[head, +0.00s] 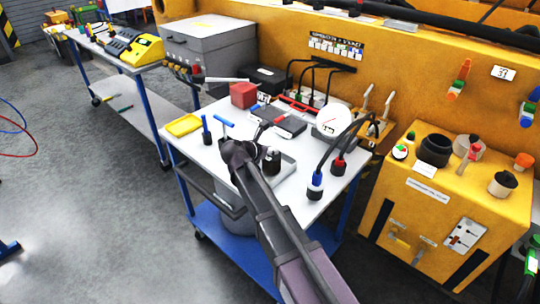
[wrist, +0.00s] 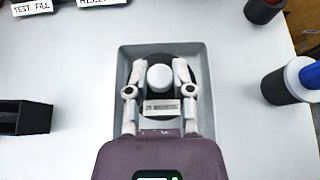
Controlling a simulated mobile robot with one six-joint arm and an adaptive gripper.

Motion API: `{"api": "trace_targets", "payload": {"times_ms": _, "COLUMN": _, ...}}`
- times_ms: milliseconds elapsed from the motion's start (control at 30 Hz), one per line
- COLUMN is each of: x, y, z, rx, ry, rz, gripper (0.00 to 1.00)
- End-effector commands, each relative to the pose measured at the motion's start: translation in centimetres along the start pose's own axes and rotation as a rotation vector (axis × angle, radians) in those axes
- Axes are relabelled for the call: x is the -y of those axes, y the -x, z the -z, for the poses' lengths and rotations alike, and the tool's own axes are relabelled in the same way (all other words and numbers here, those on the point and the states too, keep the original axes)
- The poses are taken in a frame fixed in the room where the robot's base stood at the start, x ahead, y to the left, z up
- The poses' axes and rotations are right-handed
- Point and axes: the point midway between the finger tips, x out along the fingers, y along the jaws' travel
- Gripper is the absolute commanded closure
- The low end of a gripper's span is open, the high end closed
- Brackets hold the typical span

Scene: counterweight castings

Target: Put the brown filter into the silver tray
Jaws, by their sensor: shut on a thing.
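The filter (wrist: 160,77) is between the fingers of my gripper (wrist: 159,88). From above it shows a pale round cap, a dark round body and a white label; its brown colour is hard to make out. In the head view it is a small dark upright cylinder (head: 272,163) beside my gripper (head: 262,152). My gripper is shut on it. The silver tray (wrist: 126,72) lies directly under the filter, its rim around it in the wrist view. In the head view the tray (head: 289,172) is partly hidden by my arm. I cannot tell whether the filter touches the tray floor.
A white cart top (head: 215,163) bears the tray. A yellow tray (head: 183,125), a red block (head: 243,95) and a dark device (head: 284,124) stand left and behind. Blue-banded (head: 315,185) and red-banded (head: 338,166) connectors with cables stand to the right.

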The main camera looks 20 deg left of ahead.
Motion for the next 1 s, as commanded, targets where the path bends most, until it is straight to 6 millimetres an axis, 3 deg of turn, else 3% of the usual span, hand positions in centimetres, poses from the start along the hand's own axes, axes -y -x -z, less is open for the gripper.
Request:
{"api": "trace_targets", "payload": {"times_ms": 567, "x": 0.04, "y": -0.43, "z": 0.67, "rx": 0.001, "ry": 0.000, "rz": 0.001, "gripper": 1.00}}
{"api": "trace_targets", "payload": {"times_ms": 600, "x": 0.04, "y": -0.43, "z": 0.69, "rx": 0.000, "ry": 0.000, "rz": 0.001, "gripper": 0.67}}
{"api": "trace_targets", "payload": {"times_ms": 700, "x": 0.04, "y": -0.40, "z": 0.60, "rx": 0.000, "ry": 0.000, "rz": 0.001, "gripper": 0.37}}
{"api": "trace_targets", "payload": {"times_ms": 1000, "x": 0.05, "y": -0.41, "z": 0.60, "rx": 0.000, "ry": -0.001, "rz": 0.001, "gripper": 0.35}}
